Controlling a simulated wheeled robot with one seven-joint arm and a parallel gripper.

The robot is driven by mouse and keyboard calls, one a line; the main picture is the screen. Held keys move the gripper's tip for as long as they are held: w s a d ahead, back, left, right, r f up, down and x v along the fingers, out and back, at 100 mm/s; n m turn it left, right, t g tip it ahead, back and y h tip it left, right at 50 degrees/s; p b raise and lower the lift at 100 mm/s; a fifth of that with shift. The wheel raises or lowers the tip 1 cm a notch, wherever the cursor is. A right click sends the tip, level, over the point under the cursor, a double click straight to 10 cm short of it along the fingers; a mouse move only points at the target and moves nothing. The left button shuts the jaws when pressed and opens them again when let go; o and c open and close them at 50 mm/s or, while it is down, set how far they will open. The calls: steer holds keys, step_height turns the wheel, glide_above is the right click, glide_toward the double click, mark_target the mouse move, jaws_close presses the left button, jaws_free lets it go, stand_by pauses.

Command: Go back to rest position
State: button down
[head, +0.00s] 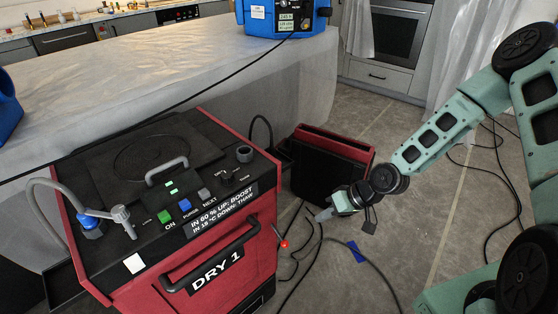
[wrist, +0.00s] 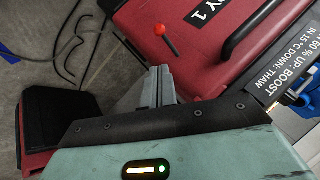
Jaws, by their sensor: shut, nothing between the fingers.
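My gripper (head: 325,214) hangs in the air to the right of the red dryer labelled DRY 1 (head: 262,268) in the head view. In the wrist view my gripper (wrist: 160,84) has its fingers together and empty. The dryer (wrist: 195,75) fills the upper right of the wrist view. A lever with a red ball (head: 284,243) sticks out from its side; the red ball (wrist: 158,30) also shows in the wrist view, apart from my fingers. The top panel has a green ON button (head: 165,217) and a blue button (head: 185,205).
A second red and black unit (head: 338,155) stands on the floor behind my gripper. Black cables (head: 376,268) and a blue piece (head: 356,251) lie on the floor. A sheet-covered table (head: 150,62) bears a blue machine (head: 290,15). Floor at right is partly open.

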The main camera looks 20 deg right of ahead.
steer(key=s+a+r+n+g+h, duration=0.1)
steer(key=s+a+r+h, duration=0.1)
steer(key=s+a+r, duration=0.2)
steer(key=s+a+r+n+g+h, duration=0.1)
steer(key=s+a+r+n+h, duration=0.1)
steer(key=s+r, duration=0.9)
steer(key=s+a+r+n+g+h, duration=0.1)
steer(key=s+a+r+n+h, duration=0.1)
steer(key=s+a+r, duration=0.3)
steer(key=s+r, duration=0.3)
steer(key=r, duration=0.3)
steer(key=shift+a+r+h, duration=0.3)
